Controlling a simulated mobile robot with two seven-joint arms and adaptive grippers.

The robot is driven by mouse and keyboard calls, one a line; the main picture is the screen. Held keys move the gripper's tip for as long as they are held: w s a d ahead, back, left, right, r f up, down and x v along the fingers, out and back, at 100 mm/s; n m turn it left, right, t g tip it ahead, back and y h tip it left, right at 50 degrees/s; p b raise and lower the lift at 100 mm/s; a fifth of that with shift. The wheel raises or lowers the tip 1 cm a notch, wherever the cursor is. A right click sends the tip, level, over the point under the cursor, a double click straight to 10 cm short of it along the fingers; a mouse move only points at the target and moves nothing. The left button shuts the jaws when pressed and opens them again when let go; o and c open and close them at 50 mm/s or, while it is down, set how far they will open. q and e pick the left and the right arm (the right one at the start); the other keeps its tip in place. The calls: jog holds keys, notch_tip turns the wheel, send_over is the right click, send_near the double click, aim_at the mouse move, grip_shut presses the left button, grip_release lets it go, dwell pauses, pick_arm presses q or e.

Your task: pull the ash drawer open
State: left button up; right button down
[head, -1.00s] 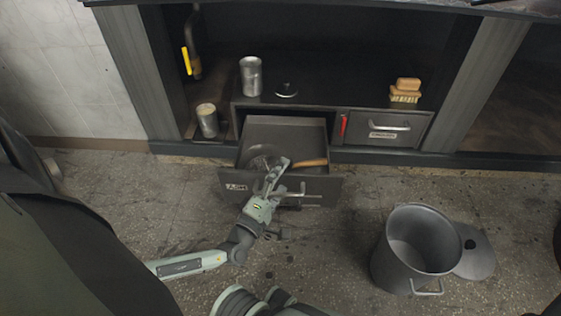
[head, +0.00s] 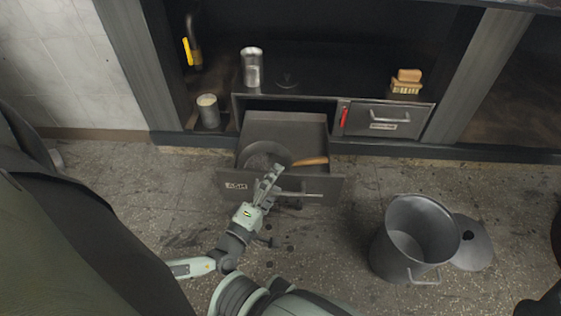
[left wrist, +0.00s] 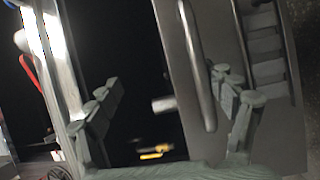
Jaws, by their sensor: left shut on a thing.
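The ash drawer (head: 328,188), dark grey with an "ASH" label on its front, stands pulled out of the low cabinet. Its inside is exposed. A round dark pan or scoop (head: 262,155) with a wooden handle lies in it. The bar handle (head: 308,195) crosses the drawer front. My left gripper (head: 270,182) is at the left part of this handle and shut on it. In the left wrist view the handle bar (left wrist: 197,65) shows between the fingers of my left gripper (left wrist: 168,115). My right gripper is not in view.
A second closed drawer (head: 385,121) sits to the right, with a red item beside it.

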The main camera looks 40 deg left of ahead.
pick_arm(q)
jog(key=shift+s+d+r, duration=0.1)
jog(key=shift+s+r, duration=0.05)
jog(key=shift+s, duration=0.45)
jog(key=shift+s+d+r, duration=0.15)
jog(key=shift+s, duration=0.45)
jog(key=shift+s+d+r, duration=0.1)
jog(key=shift+s+r, duration=0.05)
jog(key=shift+s, duration=0.45)
jog(key=shift+c, duration=0.4)
jog(key=shift+s, duration=0.25)
jog(key=c, duration=0.5)
jog(key=shift+f, duration=0.1)
jog(key=shift+f, duration=0.1)
